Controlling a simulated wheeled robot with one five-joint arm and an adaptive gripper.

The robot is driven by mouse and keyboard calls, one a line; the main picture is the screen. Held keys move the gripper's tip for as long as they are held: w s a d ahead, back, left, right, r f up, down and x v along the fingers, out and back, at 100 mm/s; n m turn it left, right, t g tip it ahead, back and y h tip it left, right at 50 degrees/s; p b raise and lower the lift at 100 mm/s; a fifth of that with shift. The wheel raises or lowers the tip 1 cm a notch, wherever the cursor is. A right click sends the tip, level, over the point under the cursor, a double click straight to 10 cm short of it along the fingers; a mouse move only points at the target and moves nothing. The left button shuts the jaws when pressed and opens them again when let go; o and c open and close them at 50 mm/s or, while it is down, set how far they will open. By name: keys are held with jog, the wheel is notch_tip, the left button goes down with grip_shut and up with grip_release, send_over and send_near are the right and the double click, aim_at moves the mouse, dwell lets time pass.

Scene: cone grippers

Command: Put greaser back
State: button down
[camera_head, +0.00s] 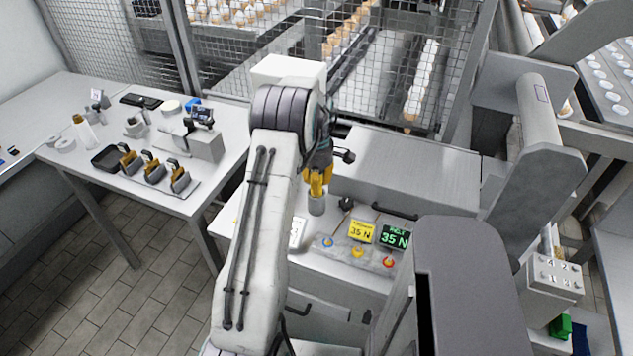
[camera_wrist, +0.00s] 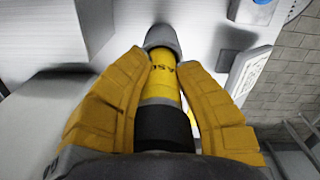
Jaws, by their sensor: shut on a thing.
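The greaser (camera_wrist: 160,85) is a yellow cylinder with dark lettering and a black band, seen in the wrist view. My gripper (camera_wrist: 163,62) has its two yellow fingers shut on it, one on each side. In the head view my gripper (camera_head: 318,182) is over the left part of the white bench, pointing down. A grey cylinder (camera_head: 316,205) shows right below the fingers and also at the far end of the greaser in the wrist view (camera_wrist: 162,38). I cannot tell whether it is part of the greaser or a holder on the bench.
The bench carries a panel with coloured knobs (camera_head: 358,252), a yellow display (camera_head: 361,232), a green display (camera_head: 396,237) and a white card (camera_head: 297,232). A side table (camera_head: 75,150) at left holds a black tray (camera_head: 107,158) and several yellow-grey pieces. Mesh fencing stands behind.

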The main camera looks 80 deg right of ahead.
jog(key=shift+f, duration=0.2)
jog(key=c, duration=1)
grip_release()
jog(key=shift+c, duration=0.2)
